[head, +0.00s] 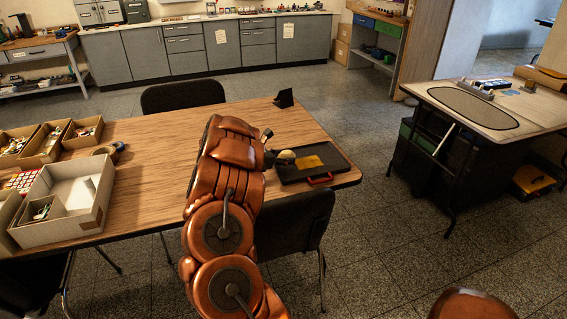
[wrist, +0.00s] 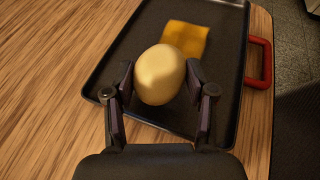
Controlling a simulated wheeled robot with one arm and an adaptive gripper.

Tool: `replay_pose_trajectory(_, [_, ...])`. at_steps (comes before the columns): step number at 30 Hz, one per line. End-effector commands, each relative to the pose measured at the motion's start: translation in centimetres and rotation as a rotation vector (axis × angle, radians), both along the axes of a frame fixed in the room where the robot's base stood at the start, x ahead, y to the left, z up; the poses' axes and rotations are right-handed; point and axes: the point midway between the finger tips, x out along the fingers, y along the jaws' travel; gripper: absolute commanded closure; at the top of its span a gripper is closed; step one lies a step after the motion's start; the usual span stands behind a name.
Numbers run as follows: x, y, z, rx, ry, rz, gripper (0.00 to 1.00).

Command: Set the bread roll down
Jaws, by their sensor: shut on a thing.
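The bread roll (wrist: 160,74) is a pale, rounded, egg-like lump between the two fingers of my gripper (wrist: 160,90) in the wrist view. My gripper is shut on it, one finger on each side. In the head view the roll (head: 286,156) shows small at the end of my gripper (head: 276,156), over the left part of a dark tray (head: 331,164). The tray also shows in the wrist view (wrist: 120,62). I cannot tell whether the roll touches the tray. My arm hides part of the table near the gripper.
A yellow square (wrist: 186,38) lies on the tray beyond the roll. The tray has a red handle (wrist: 260,62). The wooden table (head: 150,150) holds open boxes (head: 62,190) at the left and a small black stand (head: 284,98) at the back. Black chairs (head: 183,95) stand around it.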

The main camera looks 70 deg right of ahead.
Motion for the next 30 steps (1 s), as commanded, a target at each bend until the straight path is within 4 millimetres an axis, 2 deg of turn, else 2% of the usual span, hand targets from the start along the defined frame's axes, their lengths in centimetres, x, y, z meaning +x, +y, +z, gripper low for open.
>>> replay_pose_trajectory(3, [-0.1, 0.0, -1.3, 0.001, 0.001, -0.001, 0.79])
replay_pose_trajectory(8, [0.0, 0.0, -2.4, 0.001, -0.001, 0.001, 0.79])
replay_pose_trajectory(23, [0.0, 0.0, -2.9, 0.0, -0.002, 0.0, 0.79])
replay_pose_trajectory(24, [0.0, 0.0, -2.8, 0.0, -0.002, -0.001, 0.41])
replay_pose_trajectory(30, [0.0, 0.0, -2.7, 0.0, -0.001, 0.0, 0.21])
